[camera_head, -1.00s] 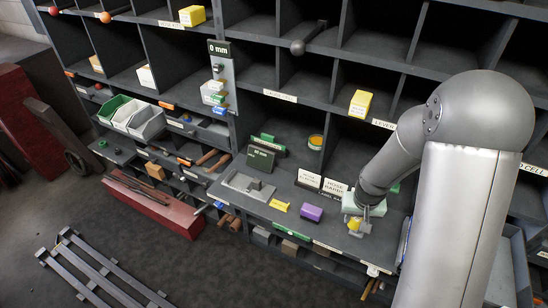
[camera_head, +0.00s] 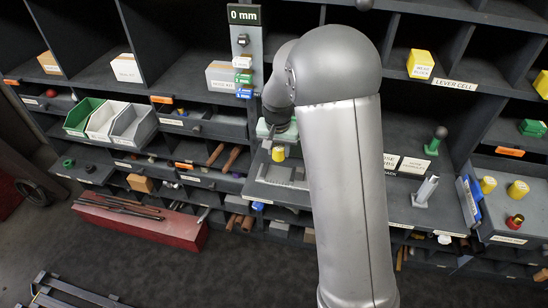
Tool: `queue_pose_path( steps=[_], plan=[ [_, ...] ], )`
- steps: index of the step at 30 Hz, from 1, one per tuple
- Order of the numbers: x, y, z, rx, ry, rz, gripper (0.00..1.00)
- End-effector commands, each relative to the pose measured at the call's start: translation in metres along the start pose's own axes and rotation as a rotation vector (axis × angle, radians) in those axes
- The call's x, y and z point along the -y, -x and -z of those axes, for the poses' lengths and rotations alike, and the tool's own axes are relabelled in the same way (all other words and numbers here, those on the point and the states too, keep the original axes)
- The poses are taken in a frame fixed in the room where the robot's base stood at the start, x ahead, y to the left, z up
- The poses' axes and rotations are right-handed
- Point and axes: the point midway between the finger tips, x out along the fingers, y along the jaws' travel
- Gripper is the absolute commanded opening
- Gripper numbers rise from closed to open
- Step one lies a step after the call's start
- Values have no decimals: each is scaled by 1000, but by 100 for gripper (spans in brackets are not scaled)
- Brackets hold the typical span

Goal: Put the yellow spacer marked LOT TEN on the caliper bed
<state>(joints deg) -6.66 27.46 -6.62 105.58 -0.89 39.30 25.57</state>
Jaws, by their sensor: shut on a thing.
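My gripper (camera_head: 279,139) is at the middle of the shelf unit, its fingers pointing down and partly hidden. It is shut on a small yellow spacer (camera_head: 278,154), whose marking is too small to read. The spacer is over the back part of the grey caliper bed (camera_head: 265,189), a flat plate on the work ledge. I cannot tell whether the spacer touches the bed. My arm hides the bed's right side and the ledge beside it.
An upright 0 mm panel (camera_head: 246,48) with coloured blocks stands behind my gripper. A yellow block (camera_head: 420,64) sits in an upper cell. Bins (camera_head: 101,121) are left.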

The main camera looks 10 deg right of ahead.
Motion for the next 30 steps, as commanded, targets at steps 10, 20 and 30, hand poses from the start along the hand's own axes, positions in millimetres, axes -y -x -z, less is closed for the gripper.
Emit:
queue_pose_path(
  steps=[10,20,30],
  plan=[
    [1,2,3,0,-19,-3,13],
    [1,-11,0,0,-18,-3,13],
    [1,-50,-6,0,-17,-3,13]
  ],
)
